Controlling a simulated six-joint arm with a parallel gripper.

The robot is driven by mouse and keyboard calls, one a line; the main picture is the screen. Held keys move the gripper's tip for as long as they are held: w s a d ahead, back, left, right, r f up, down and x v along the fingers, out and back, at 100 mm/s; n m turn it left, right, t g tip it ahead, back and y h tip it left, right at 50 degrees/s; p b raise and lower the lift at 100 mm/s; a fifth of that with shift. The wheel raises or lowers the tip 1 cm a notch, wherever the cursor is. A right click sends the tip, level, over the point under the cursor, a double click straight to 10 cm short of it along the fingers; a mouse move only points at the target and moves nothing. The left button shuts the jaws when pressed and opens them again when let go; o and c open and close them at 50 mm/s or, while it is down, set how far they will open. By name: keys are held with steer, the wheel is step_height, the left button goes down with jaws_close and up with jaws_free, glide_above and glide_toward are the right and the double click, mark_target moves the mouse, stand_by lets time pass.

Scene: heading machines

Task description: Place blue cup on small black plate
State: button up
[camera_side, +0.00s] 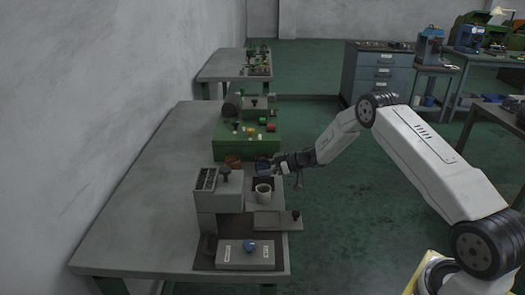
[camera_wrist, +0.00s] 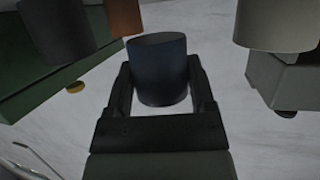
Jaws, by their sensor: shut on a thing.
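The blue cup (camera_wrist: 160,65) stands between the two fingers of my gripper (camera_wrist: 160,88) in the wrist view, with its closed sides against them. In the side view my gripper (camera_side: 277,163) is at the table's right edge, just behind the cream cup, and the dark blue cup (camera_side: 262,168) is small and hard to make out. My gripper is shut on the blue cup. A small dark patch (camera_side: 262,183) shows between the blue cup and the cream cup; I cannot tell whether it is the small black plate. No plate shows clearly in the wrist view.
A cream cup (camera_side: 264,194) stands close in front of my gripper, also in the wrist view (camera_wrist: 275,25). A brown cup (camera_side: 232,161) stands to the left. A green box (camera_side: 240,140) is behind, a grey machine (camera_side: 219,200) in front. The table's left side is clear.

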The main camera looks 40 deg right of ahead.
steer(key=shift+w+f, duration=0.2)
steer(key=shift+f, duration=1.55)
steer(key=shift+f, duration=0.1)
steer(key=o, duration=1.2)
steer(key=shift+o, duration=0.2)
steer(key=v, duration=1.2)
